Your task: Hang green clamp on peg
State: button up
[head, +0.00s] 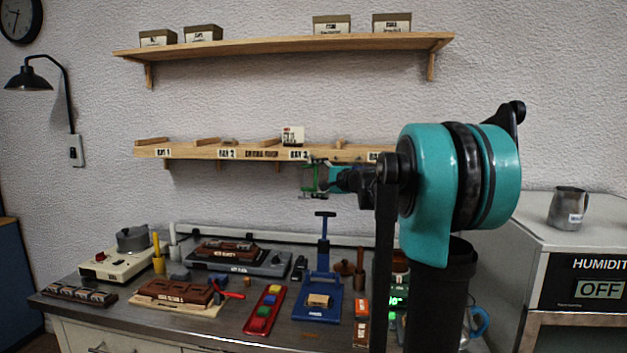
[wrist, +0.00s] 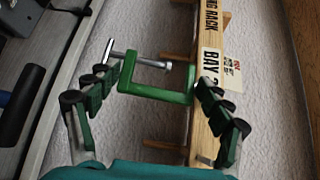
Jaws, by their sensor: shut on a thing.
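The green clamp (wrist: 158,95) is a C-shaped frame with a silver screw and bar. It lies between the fingertips of my gripper (wrist: 160,93), which is shut on it. In the head view the clamp (head: 309,178) and my gripper (head: 322,178) are just below the wooden rack (head: 222,151), near its third bay label. Wooden pegs stick out under the rack, one beyond the clamp (wrist: 176,57) and one nearer my palm (wrist: 162,145). The clamp appears apart from both. The exact depth between clamp and pegs is hard to judge.
An upper shelf (head: 285,45) holds several boxes. My arm hides the rack's right end.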

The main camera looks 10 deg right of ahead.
jog(key=o, duration=1.3)
jog(key=shift+o, duration=0.2)
jog(key=shift+s+d, duration=0.1)
